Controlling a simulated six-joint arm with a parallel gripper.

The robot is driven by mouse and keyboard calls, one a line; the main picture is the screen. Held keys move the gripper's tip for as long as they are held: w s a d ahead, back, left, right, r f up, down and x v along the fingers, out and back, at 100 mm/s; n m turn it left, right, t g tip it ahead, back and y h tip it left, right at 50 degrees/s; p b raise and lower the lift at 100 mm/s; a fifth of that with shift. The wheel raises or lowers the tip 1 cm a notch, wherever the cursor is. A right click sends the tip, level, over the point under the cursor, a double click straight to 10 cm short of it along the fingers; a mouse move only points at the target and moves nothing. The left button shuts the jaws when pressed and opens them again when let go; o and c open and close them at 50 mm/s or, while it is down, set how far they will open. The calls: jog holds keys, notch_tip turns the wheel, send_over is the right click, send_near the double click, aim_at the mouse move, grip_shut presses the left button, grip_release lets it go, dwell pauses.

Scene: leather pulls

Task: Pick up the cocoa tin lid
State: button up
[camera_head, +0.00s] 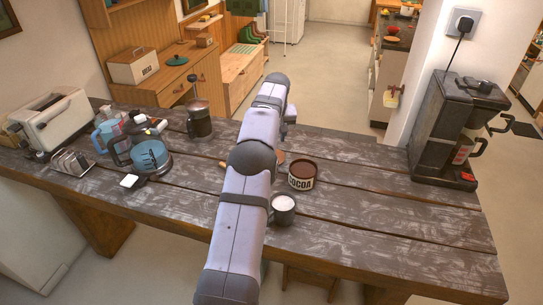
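The cocoa tin (302,181) stands upright on the dark plank table, just right of my arm. It is labelled COCOA, and its top shows brown, with no lid seated on it. A small brown-orange piece (281,156) shows between my arm and the tin; I cannot tell whether it is the lid. My arm reaches away across the table and covers part of the surface left of the tin. My gripper is hidden behind my arm, so its fingers and any hold do not show.
A dark mug (283,212) with white contents stands in front of the tin. A French press (199,122), a kettle (150,158), a toast rack (72,162) and a toaster (55,118) stand left. A coffee machine (447,128) stands right. The table's right front is clear.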

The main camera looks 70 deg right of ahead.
jog(key=shift+p+x, duration=0.65)
jog(key=shift+x, duration=0.45)
jog(key=shift+w+d+f+p, duration=0.1)
jog(key=shift+d+f+p, duration=0.3)
jog(key=shift+p, duration=0.55)
jog(key=shift+p+x, duration=1.25)
jog(key=shift+x, duration=0.75)
jog(key=shift+a, duration=0.1)
jog(key=shift+c, duration=0.4)
grip_shut()
jog(key=shift+r, duration=0.15)
